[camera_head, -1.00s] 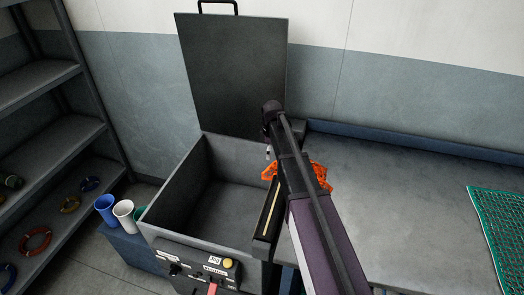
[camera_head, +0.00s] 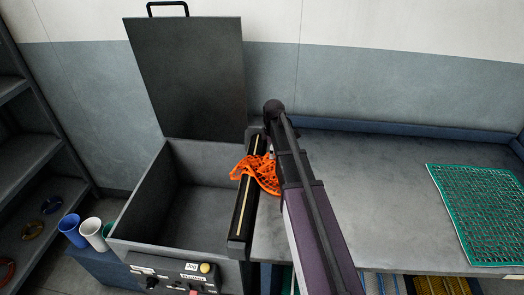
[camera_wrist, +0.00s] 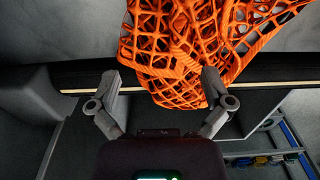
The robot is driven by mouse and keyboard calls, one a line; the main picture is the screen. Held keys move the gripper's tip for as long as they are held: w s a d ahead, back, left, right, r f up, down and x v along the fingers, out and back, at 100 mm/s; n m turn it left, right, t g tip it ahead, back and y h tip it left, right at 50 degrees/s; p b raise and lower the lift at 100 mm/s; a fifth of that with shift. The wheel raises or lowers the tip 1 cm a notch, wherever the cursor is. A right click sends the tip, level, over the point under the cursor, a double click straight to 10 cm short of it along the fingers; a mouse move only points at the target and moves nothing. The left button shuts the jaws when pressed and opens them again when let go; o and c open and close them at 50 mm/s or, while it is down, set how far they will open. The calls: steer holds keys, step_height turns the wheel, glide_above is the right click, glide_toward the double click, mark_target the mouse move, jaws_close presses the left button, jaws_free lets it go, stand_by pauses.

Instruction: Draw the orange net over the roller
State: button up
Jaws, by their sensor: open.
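The orange net (camera_head: 262,173) lies bunched across the roller, a dark bar with a pale stripe (camera_head: 239,217). Its left end reaches past the bar over the open grey bin (camera_head: 147,190); its right part rests toward the bench, beside my arm. In the wrist view the net (camera_wrist: 175,45) crosses the roller (camera_wrist: 75,82), and its meshed end shows on the near side of the bar. My gripper (camera_wrist: 160,83) is open, its fingers on either side of the net's end, with no grip on it visible. My arm hides the gripper in the head view.
The bin's dark lid (camera_head: 190,75) stands raised behind it. A control panel (camera_head: 180,272) is on its front. A green net (camera_head: 480,210) lies on the right of the grey bench (camera_head: 375,190). Cups (camera_head: 92,232) and shelves stand at left.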

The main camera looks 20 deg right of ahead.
steer(key=d, duration=0.2)
steer(key=s+d, duration=0.1)
steer(key=d, duration=0.1)
steer(key=shift+s+d, duration=0.2)
steer(key=shift+d, duration=0.2)
steer(key=shift+a+r+p, duration=0.1)
steer(key=shift+r+p, duration=0.2)
steer(key=shift+r, duration=0.05)
steer(key=shift+s, duration=0.1)
